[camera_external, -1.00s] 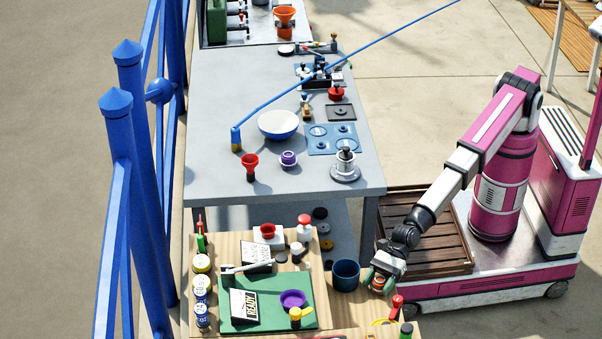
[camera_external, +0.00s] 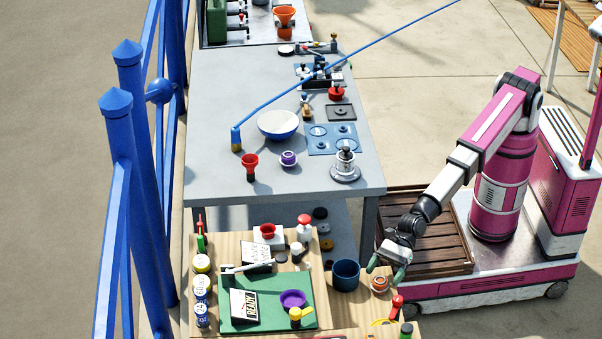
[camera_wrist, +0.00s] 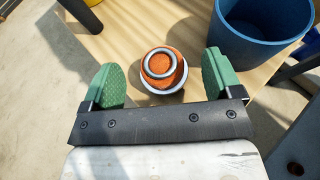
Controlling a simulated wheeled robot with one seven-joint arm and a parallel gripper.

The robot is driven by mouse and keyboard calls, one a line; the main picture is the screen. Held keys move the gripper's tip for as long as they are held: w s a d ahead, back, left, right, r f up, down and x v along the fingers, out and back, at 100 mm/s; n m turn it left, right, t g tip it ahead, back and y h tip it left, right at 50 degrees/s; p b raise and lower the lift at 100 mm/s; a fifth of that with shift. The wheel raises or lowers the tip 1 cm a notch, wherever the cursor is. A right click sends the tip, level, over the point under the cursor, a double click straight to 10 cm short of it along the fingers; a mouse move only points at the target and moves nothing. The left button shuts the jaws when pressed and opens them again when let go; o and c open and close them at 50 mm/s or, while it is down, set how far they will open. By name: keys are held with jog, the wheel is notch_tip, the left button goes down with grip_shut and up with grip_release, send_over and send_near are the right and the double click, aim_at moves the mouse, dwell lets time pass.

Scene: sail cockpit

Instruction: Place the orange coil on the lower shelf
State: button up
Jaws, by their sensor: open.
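A round orange piece with a grey ring on top and a pale rim below, which looks like the orange coil (camera_external: 380,283), stands on the wooden bench top near its right edge. In the wrist view the orange coil (camera_wrist: 161,65) lies ahead of my gripper (camera_wrist: 163,82), between the lines of its two green fingers. My gripper (camera_external: 386,270) is open and empty, just behind and above the coil, apart from it. The lower shelf (camera_external: 342,227) shows partly under the grey table, with several small round parts on it.
A blue cup (camera_external: 345,275) stands on the bench just left of the coil. A red-topped tool (camera_external: 397,304) stands in front of it. The grey table (camera_external: 220,150) above the shelf carries a bowl and fittings. A slatted wooden crate (camera_external: 445,250) sits beside my arm.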

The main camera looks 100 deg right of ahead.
jog(key=v, duration=0.8)
